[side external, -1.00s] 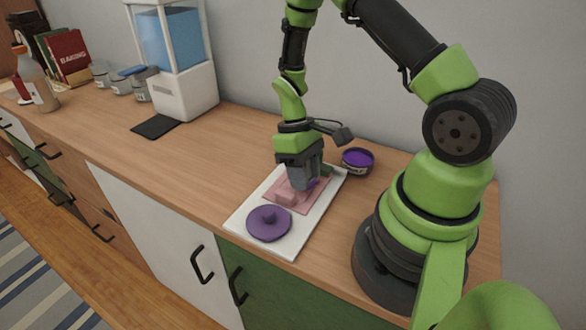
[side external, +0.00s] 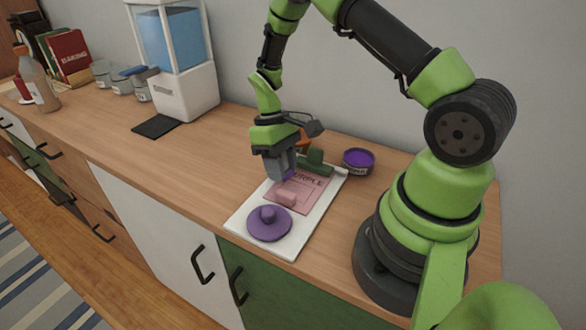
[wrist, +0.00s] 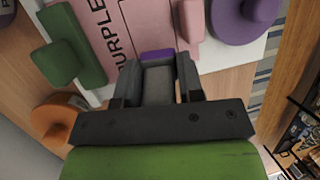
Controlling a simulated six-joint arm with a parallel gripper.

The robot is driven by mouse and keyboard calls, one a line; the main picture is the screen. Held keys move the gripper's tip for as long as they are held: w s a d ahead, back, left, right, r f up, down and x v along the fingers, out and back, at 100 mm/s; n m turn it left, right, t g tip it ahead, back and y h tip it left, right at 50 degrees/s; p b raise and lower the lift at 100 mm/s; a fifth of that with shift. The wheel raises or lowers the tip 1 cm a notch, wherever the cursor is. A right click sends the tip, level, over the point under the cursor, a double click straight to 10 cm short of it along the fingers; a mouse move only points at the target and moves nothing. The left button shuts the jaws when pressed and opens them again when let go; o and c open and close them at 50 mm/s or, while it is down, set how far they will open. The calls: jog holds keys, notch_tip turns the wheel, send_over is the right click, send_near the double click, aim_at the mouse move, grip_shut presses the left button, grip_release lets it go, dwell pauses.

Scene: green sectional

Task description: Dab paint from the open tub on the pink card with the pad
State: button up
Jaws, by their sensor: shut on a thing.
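My gripper (side external: 280,167) is shut on a grey pad (wrist: 158,84) with a purple end, held above the left edge of the pink card. The purple end (wrist: 157,56) also shows under the jaws in the side view (side external: 290,174). The pink card (side external: 305,196) lies on a white board and carries lettering, partly hidden, that reads like "PURPLE". I see no clear paint mark on its visible part. The open tub (side external: 358,160), filled with purple paint, stands on the counter just off the board's far right corner.
The white board (side external: 243,222) also bears a purple knobbed disc (side external: 268,226), a pink block (side external: 286,199) and a green block (side external: 315,162). An orange knobbed piece (wrist: 60,122) is partly hidden behind my gripper in the side view. Counter left of the board is clear up to a black mat (side external: 156,126).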

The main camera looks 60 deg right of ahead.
jog(key=shift+w, duration=0.5)
jog(key=shift+w+r, duration=0.1)
jog(key=shift+r, duration=3.2)
